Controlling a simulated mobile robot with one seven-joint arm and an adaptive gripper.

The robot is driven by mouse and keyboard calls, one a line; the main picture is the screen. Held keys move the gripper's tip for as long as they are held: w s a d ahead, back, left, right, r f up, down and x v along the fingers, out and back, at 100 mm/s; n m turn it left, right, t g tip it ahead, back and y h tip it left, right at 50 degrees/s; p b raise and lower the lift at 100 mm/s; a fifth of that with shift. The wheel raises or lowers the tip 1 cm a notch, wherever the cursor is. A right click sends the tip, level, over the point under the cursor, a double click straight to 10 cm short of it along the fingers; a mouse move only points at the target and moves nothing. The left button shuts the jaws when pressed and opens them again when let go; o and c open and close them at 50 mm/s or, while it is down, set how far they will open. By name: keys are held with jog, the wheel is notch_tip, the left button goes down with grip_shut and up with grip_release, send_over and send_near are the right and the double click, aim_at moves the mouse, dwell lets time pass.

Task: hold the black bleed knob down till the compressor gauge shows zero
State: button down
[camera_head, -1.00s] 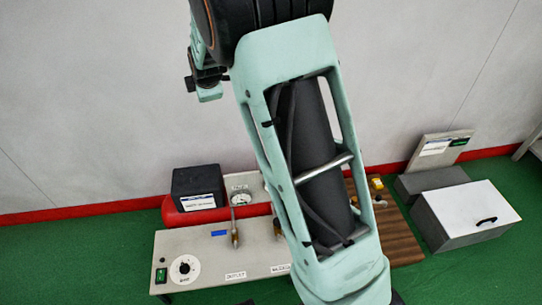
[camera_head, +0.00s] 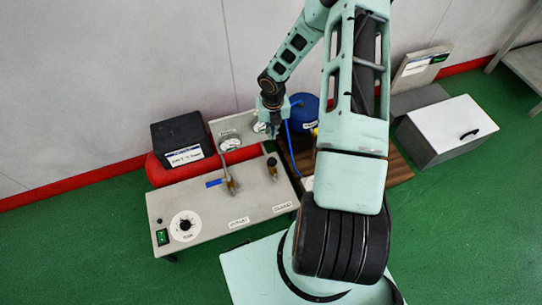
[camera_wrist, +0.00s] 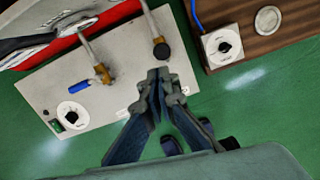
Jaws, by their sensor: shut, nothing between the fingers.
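The black bleed knob (camera_head: 271,161) tops a brass fitting at the right of the grey bench unit (camera_head: 206,222). It also shows in the wrist view (camera_wrist: 161,51), just beyond my fingertips. My gripper (camera_head: 272,133) points down above and behind the knob in the head view. In the wrist view my gripper (camera_wrist: 158,76) is shut and empty, with a gap to the knob. A round gauge (camera_head: 230,142) stands on the back panel; its reading is too small to tell. A second gauge (camera_head: 260,127) is partly hidden by my gripper.
A red tank (camera_head: 166,174) with a black box (camera_head: 183,140) lies behind the unit. A blue lever (camera_head: 214,183) and a brass fitting (camera_head: 232,187) are left of the knob. A wooden board (camera_head: 398,168) and a white-lidded box (camera_head: 450,130) are to the right.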

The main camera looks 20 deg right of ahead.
aim_at(272, 161)
jog(key=shift+s+d+f+n, duration=0.15)
jog(key=shift+s+f+n, duration=0.2)
jog(key=shift+f, duration=0.25)
jog(key=shift+s+d+f+n, duration=0.1)
jog(key=shift+s+f+n, duration=0.1)
jog(key=shift+f+n, duration=0.35)
jog(key=f+b, duration=0.1)
jog(key=f, duration=0.3)
jog(key=f+b, duration=0.2)
jog(key=f, duration=0.3)
jog(key=f+b, duration=0.2)
jog(key=f, duration=0.3)
jog(key=shift+w+a, duration=0.15)
jog(key=shift+w, duration=0.15)
